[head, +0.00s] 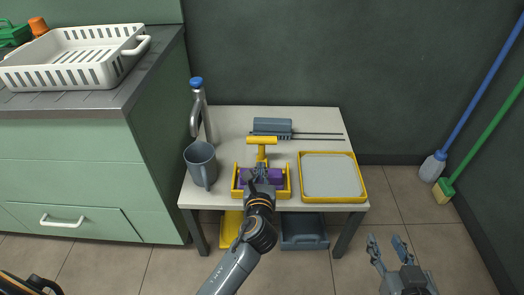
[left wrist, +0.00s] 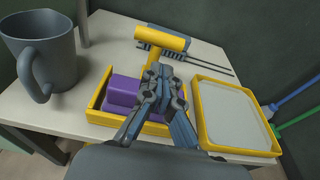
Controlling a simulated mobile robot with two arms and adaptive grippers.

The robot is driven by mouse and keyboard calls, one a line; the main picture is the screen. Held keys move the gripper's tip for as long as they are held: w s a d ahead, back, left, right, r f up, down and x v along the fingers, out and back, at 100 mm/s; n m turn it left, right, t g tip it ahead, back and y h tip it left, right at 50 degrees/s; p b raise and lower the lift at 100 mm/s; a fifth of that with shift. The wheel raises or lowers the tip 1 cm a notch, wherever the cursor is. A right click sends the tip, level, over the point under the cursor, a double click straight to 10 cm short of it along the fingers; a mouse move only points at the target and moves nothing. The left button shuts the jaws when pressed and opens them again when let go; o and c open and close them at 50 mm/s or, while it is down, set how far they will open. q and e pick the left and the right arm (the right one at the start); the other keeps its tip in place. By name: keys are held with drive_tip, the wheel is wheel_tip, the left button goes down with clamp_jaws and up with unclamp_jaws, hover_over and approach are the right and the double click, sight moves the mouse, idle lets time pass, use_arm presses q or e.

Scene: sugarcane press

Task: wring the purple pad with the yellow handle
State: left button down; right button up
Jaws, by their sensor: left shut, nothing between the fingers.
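The purple pad (head: 246,177) sits in a yellow press frame (head: 288,180) on the small table. The T-shaped yellow handle (head: 262,141) stands upright at the frame's far side. In the left wrist view, the purple pad (left wrist: 122,92) shows left of my fingers and the yellow handle (left wrist: 162,38) shows beyond them. My left gripper (head: 259,168) is shut and empty, over the pad and just in front of the handle's stem. It hides part of the pad and the stem's base; I cannot tell whether it touches them. My right gripper (head: 387,238) is open and empty, right of the table.
A grey mug (head: 201,165) and a blue-capped tap (head: 198,110) stand left of the press. A yellow-rimmed tray (head: 358,155) lies right of it. A grey brush-like tool (head: 272,126) lies behind.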

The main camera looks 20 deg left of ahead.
use_arm(q)
drive_tip(key=b, duration=0.2)
approach(262, 143)
drive_tip(key=shift+x, duration=0.95)
drive_tip(key=b+x, duration=0.2)
drive_tip(key=x, duration=0.2)
drive_tip(key=shift+w+a+f, duration=0.1)
drive_tip(key=shift+w, duration=0.2)
drive_tip(key=shift+w+b, duration=0.25)
drive_tip(key=shift+b, duration=0.05)
use_arm(e)
drive_tip(key=s+a+r+t+y, duration=0.1)
drive_tip(key=r+t+y, duration=0.1)
drive_tip(key=r+t, duration=0.4)
drive_tip(key=s+a+r+t+y, duration=0.1)
drive_tip(key=r+t, duration=0.5)
drive_tip(key=r, duration=0.7)
drive_tip(key=shift+s+t+y, duration=0.3)
drive_tip(key=shift+s+y, duration=0.2)
drive_tip(key=shift+y, duration=0.3)
use_arm(q)
drive_tip(key=shift+a, duration=0.1)
